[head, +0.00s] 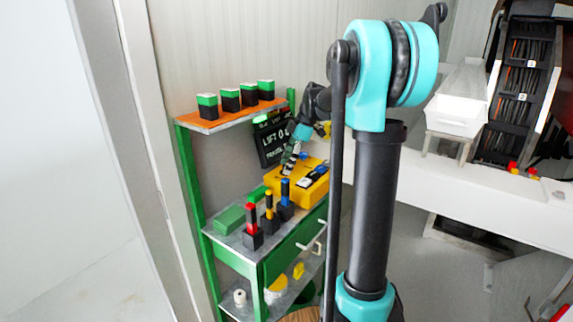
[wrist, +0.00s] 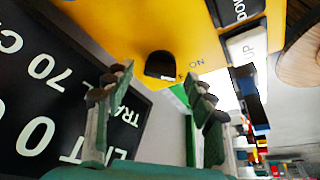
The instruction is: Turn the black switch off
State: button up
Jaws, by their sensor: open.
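The black switch (wrist: 161,66) sits on the face of the yellow control box (wrist: 130,25), beside the printed word ON, in the wrist view. Whether the switch is tipped on or off I cannot tell. My gripper (wrist: 157,78) is open and empty, its two green-grey fingers on either side of the switch in the picture. The switch appears between and beyond the fingertips; contact cannot be told. In the head view the yellow box (head: 318,190) sits on the green shelf, and my gripper (head: 289,160) is just above its left part. The switch is not clear there.
A white UP button (wrist: 246,44) and a black button are beside the switch. A black sign (head: 270,140) stands behind the box. Red, yellow and blue-topped tools (head: 268,213) stand in front on the shelf (head: 235,240). Green-topped blocks (head: 230,100) line the upper shelf.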

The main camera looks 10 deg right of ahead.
jog(key=shift+a+f, duration=0.1)
jog(key=shift+f, duration=0.1)
jog(key=c, duration=1.2)
jog(key=shift+o, duration=0.2)
jog(key=shift+m, duration=0.3)
jog(key=m+t, duration=0.1)
jog(key=m, duration=0.2)
jog(key=shift+s+t, duration=0.15)
jog(key=shift+t, duration=0.15)
jog(key=m+t+h, duration=0.1)
jog(key=m, duration=0.4)
jog(key=shift+m+t, duration=0.3)
jog(key=shift+t, duration=0.1)
